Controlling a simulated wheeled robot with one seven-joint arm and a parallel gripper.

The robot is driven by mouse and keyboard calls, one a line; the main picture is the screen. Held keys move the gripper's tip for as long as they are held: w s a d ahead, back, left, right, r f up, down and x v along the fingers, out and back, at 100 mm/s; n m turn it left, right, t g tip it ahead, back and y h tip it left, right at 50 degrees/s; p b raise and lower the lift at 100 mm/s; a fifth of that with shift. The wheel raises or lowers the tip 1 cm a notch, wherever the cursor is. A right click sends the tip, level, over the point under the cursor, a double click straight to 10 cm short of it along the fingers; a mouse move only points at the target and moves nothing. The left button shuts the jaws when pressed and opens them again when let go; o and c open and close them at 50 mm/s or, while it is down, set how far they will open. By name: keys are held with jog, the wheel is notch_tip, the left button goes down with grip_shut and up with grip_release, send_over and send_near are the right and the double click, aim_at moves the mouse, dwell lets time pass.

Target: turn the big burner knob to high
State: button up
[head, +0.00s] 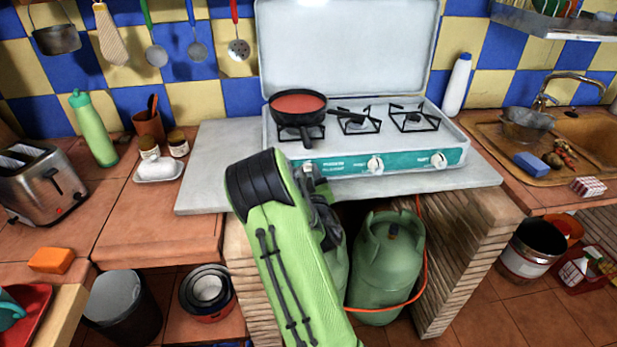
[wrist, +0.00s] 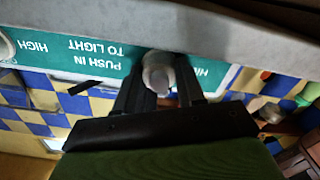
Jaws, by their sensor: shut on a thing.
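The stove (head: 460,133) has a green front panel with white knobs. The middle knob (head: 375,165) and right knob (head: 438,160) show clearly.
The stove lid (head: 345,45) stands open. A green gas cylinder (head: 387,255) with an orange hose stands under the counter. The pale counter top (head: 215,160) left of the stove is clear.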

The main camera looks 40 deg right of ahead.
jog(key=n, duration=0.4)
jog(key=shift+a+f+n, duration=0.1)
jog(key=shift+n, duration=0.2)
jog(key=shift+n+b, duration=0.3)
jog(key=shift+n, duration=1.5)
jog(key=o, duration=1)
jog(key=shift+o, duration=0.2)
